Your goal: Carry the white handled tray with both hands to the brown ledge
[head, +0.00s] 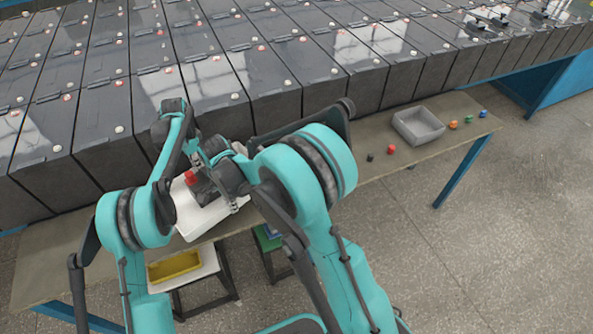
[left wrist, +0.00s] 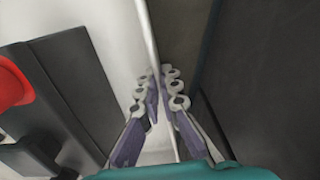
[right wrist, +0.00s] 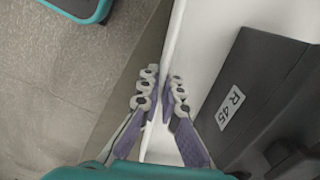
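The white handled tray (head: 192,218) is low in the middle of the head view, partly hidden by my arms. It overlaps the front edge of the brown ledge (head: 375,172); I cannot tell whether it touches it. A dark block lies in the tray, labelled "R 45" in the right wrist view (right wrist: 262,85), with a red part (left wrist: 12,88) beside it in the left wrist view. My left gripper (left wrist: 162,75) is shut on one white tray wall. My right gripper (right wrist: 160,78) is shut on another white wall. In the head view the fingertips are hidden.
Rows of dark batteries (head: 210,90) stand behind the ledge. A grey bin (head: 418,125), a red piece (head: 391,149) and several small coloured pieces sit on its right part. Below are a white stand with a yellow tray (head: 175,266) and a green stool (head: 265,240).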

